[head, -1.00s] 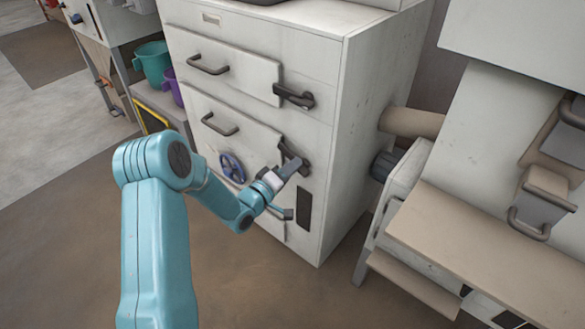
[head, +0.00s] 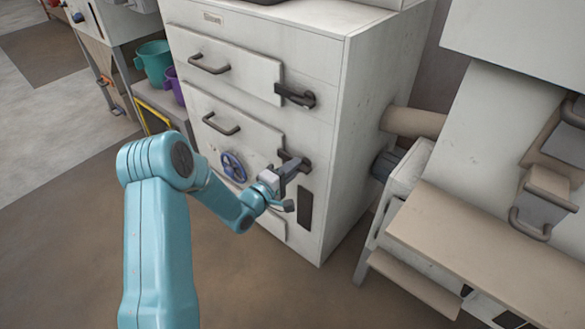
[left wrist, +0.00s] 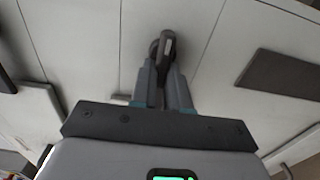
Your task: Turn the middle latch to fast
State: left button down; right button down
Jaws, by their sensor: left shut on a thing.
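The middle latch (head: 296,160) is a dark lever on the front of the pale cabinet, at the right edge of the middle door (head: 240,148). Its lever points left over the door edge, tilted slightly up to the left. My left gripper (head: 287,171) is shut on the lever, which is partly hidden behind the fingers. In the left wrist view the dark latch lever (left wrist: 168,45) stands between the two fingertips of the left gripper (left wrist: 162,75). My right gripper is not in view.
The top latch (head: 295,95) lies across its door edge above. A blue handwheel (head: 233,167) sits left of my gripper, and a dark plate (head: 305,209) is below right. Green (head: 153,62) and purple (head: 173,84) buckets stand left. A beige bench (head: 480,240) stands right.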

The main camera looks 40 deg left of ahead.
pick_arm(q)
jog(key=shift+f, duration=0.1)
jog(key=c, duration=1.1)
grip_release()
jog(key=shift+s, duration=0.1)
jog(key=s+p, duration=0.1)
jog(key=s, duration=0.4)
jog(key=s+a+p, duration=0.1)
jog(key=s, duration=1)
jog(key=shift+s+a+p, duration=0.1)
jog(key=shift+a+p, duration=0.05)
jog(key=shift+p, duration=0.25)
